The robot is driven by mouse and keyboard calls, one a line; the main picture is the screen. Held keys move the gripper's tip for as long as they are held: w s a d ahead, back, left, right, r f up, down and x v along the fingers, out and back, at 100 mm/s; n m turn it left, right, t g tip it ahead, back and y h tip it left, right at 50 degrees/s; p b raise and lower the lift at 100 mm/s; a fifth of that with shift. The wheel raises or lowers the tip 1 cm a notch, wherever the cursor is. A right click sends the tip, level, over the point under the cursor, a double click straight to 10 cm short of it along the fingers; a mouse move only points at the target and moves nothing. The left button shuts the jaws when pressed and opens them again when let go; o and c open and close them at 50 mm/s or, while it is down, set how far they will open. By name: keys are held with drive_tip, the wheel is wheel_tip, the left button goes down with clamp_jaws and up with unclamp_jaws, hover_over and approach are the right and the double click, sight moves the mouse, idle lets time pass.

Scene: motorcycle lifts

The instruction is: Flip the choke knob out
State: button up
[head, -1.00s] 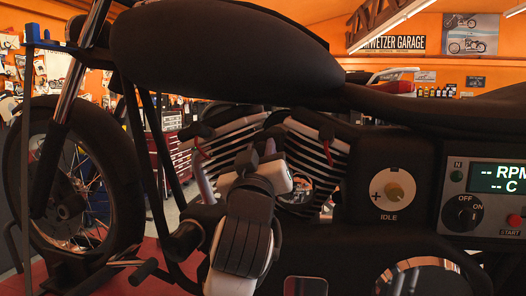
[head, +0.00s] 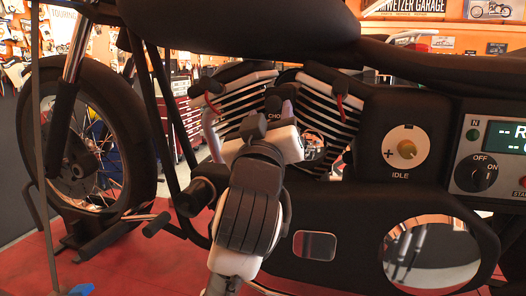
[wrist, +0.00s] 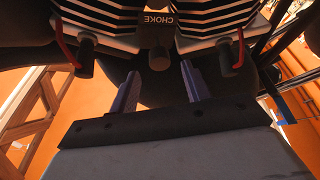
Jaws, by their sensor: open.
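The choke knob (wrist: 158,58) is a dark round-ended knob below a plate lettered CHOKE (wrist: 157,22), between the two finned cylinders in the wrist view. My gripper (wrist: 160,88) is open; its two bluish fingers point toward the knob, one on each side of its line. The knob looks just beyond the fingertips, with nothing visibly held. In the head view my gripper (head: 280,98) is in front of the engine's V. Part of the CHOKE plate (head: 274,115) shows there, but the knob cannot be made out behind my wrist and fingers.
Red-tipped leads (head: 340,108) hang at the cylinders, one on each side of the V. An idle dial (head: 407,149) and a control panel (head: 490,160) sit to the right. The tank (head: 230,28) overhangs the engine. The front wheel (head: 75,150) stands left.

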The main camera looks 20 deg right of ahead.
drive_tip(key=b+v, duration=0.5)
drive_tip(key=v, duration=0.5)
